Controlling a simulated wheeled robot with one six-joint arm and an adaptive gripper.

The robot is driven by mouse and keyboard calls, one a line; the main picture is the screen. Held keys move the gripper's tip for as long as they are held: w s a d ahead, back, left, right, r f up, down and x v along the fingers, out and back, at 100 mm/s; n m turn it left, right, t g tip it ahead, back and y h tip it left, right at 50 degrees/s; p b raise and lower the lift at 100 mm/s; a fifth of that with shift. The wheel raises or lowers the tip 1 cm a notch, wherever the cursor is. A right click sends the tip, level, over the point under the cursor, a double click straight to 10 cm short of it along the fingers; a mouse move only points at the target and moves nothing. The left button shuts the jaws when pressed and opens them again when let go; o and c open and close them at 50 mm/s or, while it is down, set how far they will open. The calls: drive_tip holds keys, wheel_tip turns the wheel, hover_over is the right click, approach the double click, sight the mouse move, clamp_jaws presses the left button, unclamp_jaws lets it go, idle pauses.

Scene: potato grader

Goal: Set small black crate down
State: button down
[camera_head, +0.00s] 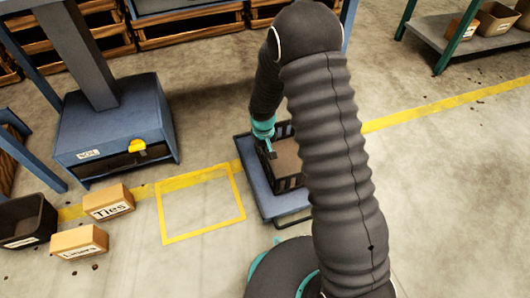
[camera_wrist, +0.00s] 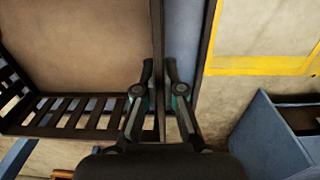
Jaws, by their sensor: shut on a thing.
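The small black crate (camera_head: 288,184) has slatted walls and a flat tan inside. In the head view it is over a low blue platform (camera_head: 262,200), and my arm hides its right part. I cannot tell whether its bottom touches the platform. My gripper (camera_head: 270,152) is at the crate's left wall. In the wrist view my gripper (camera_wrist: 158,75) has one finger on each side of the crate's wall (camera_wrist: 158,30) and is shut on it. The blue platform (camera_wrist: 185,40) shows just right of that wall.
A yellow floor square (camera_head: 203,205) lies empty left of the platform. Two labelled cardboard boxes (camera_head: 108,203) (camera_head: 80,241) and a dark bin (camera_head: 25,222) stand at the left. A blue scale base (camera_head: 115,125) is behind them. Wooden crates (camera_head: 190,27) line the back.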

drive_tip(key=c, duration=1.3)
unclamp_jaws()
drive_tip(key=s+d+r+t+p, duration=0.1)
drive_tip(key=s+d+r, duration=0.1)
drive_tip(key=r, duration=1)
drive_tip(key=s+d+r+p, duration=0.1)
drive_tip(key=d+r, duration=0.1)
drive_tip(key=r, duration=0.9)
drive_tip(key=shift+s+d+r+m+t, duration=0.7)
drive_tip(key=shift+s+d+r, duration=1)
drive_tip(key=shift+s+r, duration=1.6)
drive_tip(key=shift+s+d+r+m+t, duration=0.65)
drive_tip(key=shift+s+d+r, duration=1.25)
drive_tip(key=shift+s, duration=2.6)
drive_tip(key=shift+s+d+r+m+t, duration=0.45)
drive_tip(key=shift+s+d+r+t, duration=0.75)
drive_tip(key=shift+s+r, duration=2.15)
